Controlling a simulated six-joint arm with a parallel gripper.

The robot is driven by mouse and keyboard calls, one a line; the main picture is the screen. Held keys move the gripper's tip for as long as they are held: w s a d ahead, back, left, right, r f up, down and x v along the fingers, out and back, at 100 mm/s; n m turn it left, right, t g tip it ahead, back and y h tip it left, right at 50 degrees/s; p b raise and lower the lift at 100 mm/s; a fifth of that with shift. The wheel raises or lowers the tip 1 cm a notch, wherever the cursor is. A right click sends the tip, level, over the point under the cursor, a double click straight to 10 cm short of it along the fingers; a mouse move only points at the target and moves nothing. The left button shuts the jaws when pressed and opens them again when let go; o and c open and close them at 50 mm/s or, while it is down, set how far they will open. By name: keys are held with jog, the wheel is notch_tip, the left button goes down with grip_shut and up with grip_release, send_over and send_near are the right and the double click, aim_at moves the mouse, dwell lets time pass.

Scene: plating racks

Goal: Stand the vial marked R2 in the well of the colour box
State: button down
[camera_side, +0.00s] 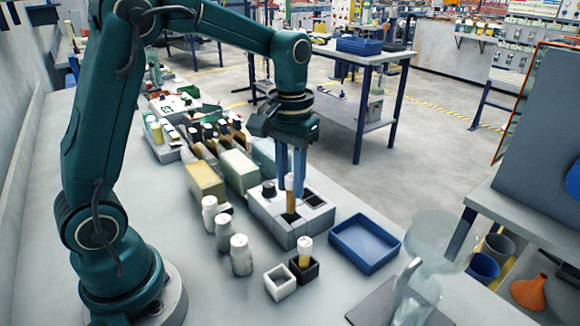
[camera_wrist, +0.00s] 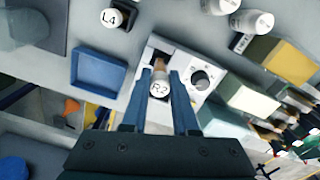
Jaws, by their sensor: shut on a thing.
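The vial marked R2 (camera_wrist: 159,88) has a white cap and an amber body, which shows in the side view (camera_side: 290,203). My gripper (camera_side: 291,187) is shut on it, with one blue finger on each side, also in the wrist view (camera_wrist: 161,98). The vial is about upright over the pale grey box (camera_side: 272,222), which I take as the colour box. Its lower end is at the dark square well (camera_side: 290,217). I cannot tell whether it is inside or just above. A dark round knob (camera_side: 268,188) and another dark square (camera_side: 313,200) are on the box top.
A blue tray (camera_side: 365,246) lies right of the box. In front are a black holder (camera_side: 304,272) with a vial marked L4 (camera_wrist: 112,17) and an empty white holder (camera_side: 279,282). Several white bottles (camera_side: 241,257) stand to the left. A clear glass vessel (camera_side: 440,240) stands at front right.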

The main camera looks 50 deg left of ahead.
aim_at(291, 212)
jog(key=shift+f, duration=2.55)
jog(key=c, duration=0.6)
grip_release()
jog(key=shift+r, duration=2.55)
